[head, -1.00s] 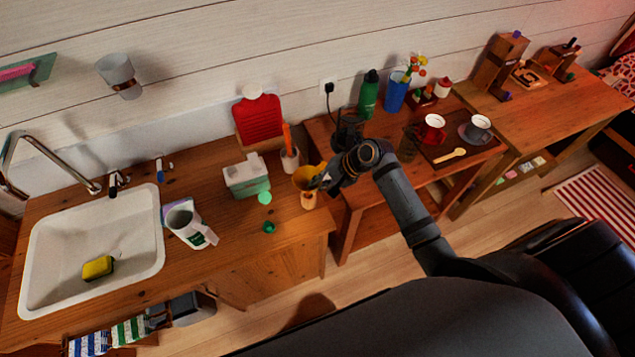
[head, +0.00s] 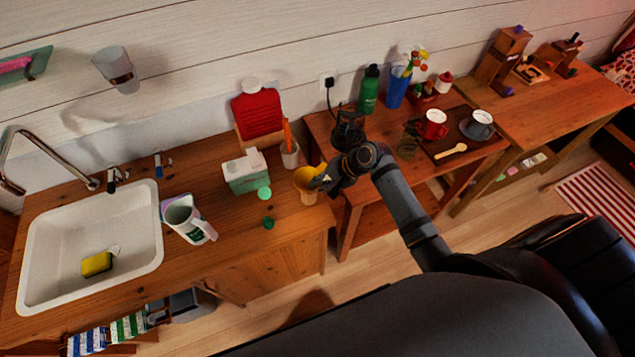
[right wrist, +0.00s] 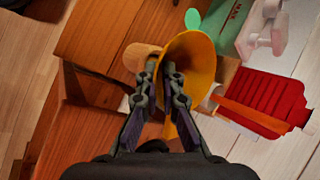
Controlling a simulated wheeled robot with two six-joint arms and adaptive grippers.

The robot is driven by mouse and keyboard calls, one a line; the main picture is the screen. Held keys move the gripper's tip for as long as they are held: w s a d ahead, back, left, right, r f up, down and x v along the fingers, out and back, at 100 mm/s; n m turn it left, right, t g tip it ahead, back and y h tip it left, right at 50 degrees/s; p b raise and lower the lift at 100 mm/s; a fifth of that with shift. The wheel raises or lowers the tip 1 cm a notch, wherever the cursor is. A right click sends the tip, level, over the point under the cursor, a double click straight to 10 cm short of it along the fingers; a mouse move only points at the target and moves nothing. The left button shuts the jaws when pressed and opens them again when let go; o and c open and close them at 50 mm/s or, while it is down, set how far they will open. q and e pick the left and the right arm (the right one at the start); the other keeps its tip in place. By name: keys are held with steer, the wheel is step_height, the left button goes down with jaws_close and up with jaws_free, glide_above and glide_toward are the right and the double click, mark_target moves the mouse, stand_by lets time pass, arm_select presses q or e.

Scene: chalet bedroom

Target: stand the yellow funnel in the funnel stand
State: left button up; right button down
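The yellow funnel (head: 305,177) is at the right end of the sink counter, wide mouth up. In the right wrist view the funnel (right wrist: 190,58) fills the middle. My right gripper (head: 322,181) is shut on the funnel's rim wall; its fingertips (right wrist: 161,74) are close together, on either side of it. The tan funnel stand (head: 308,199) shows directly below the funnel, and its side (right wrist: 138,57) appears left of the funnel in the wrist view. The funnel's spout is hidden, so I cannot tell how far it sits in the stand. My left gripper is not in view.
Close by on the counter are a white-and-green box (head: 246,174), a grey cup with an orange stick (head: 290,155), a green round piece (head: 268,222) and a white jug (head: 187,222). The sink (head: 90,225) is at left. Free counter lies in front of the stand.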

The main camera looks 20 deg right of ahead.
steer(key=shift+f+b, duration=0.45)
steer(key=shift+f, duration=0.9)
steer(key=c, duration=1.4)
jaws_free()
steer(key=shift+c, duration=0.2)
steer(key=shift+d+r, duration=0.1)
steer(key=shift+r, duration=0.05)
steer(key=v, duration=1.1)
steer(key=shift+d+r, duration=0.2)
steer(key=shift+r, duration=0.1)
steer(key=shift+s, duration=0.15)
